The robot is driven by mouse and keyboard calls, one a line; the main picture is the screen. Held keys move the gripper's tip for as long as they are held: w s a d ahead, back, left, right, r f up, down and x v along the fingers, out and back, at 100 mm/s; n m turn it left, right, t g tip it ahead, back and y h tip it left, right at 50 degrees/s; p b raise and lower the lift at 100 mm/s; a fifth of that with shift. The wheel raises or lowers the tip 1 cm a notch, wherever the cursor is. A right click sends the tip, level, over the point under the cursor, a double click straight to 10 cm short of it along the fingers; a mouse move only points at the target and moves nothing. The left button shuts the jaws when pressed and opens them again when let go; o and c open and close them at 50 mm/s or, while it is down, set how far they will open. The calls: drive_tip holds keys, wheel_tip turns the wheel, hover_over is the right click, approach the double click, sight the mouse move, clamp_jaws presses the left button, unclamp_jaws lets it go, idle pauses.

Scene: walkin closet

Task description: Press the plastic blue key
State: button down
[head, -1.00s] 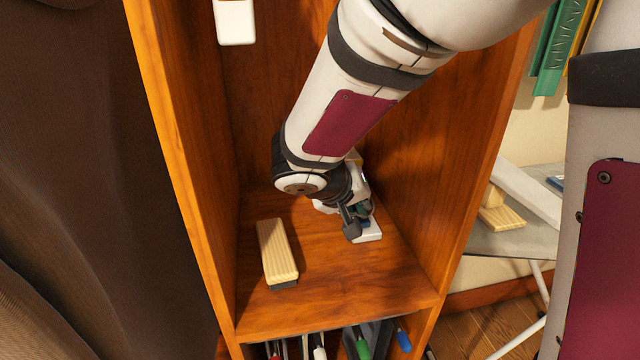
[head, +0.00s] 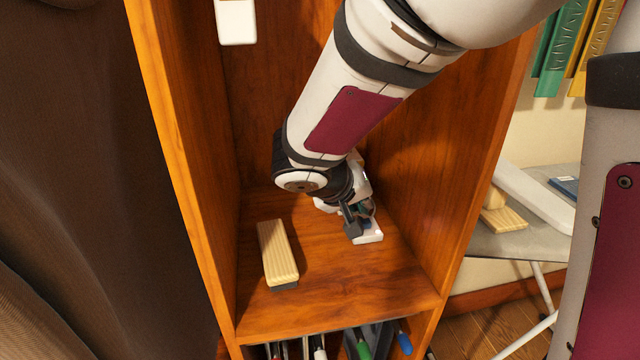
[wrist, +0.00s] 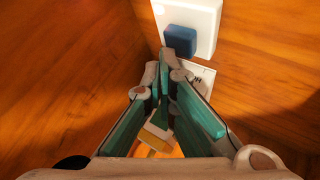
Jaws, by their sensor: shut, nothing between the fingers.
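The blue key (wrist: 180,40) is a small block on a white plate (wrist: 205,15) at the top of the wrist view. My gripper (wrist: 168,58) is shut and empty, its fingertips just by the key's lower left edge. I cannot tell whether they touch it. In the head view my gripper (head: 357,235) is low in the wooden compartment, pointing down beside a white piece (head: 370,237) on its floor. My arm and gripper hide most of what lies behind there, and the blue key is not clear in that view.
A pale wooden block with a dark underside (head: 278,250) lies on the compartment floor (head: 330,290), left of my gripper. The wooden side wall (head: 440,170) rises close on the right. A white object (head: 236,22) is higher up on the left. The floor's front is clear.

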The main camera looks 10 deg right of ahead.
drive_tip(key=shift+r, duration=0.35)
wheel_tip(320, 180, up, 6)
drive_tip(key=p, duration=0.3)
idle(0.4)
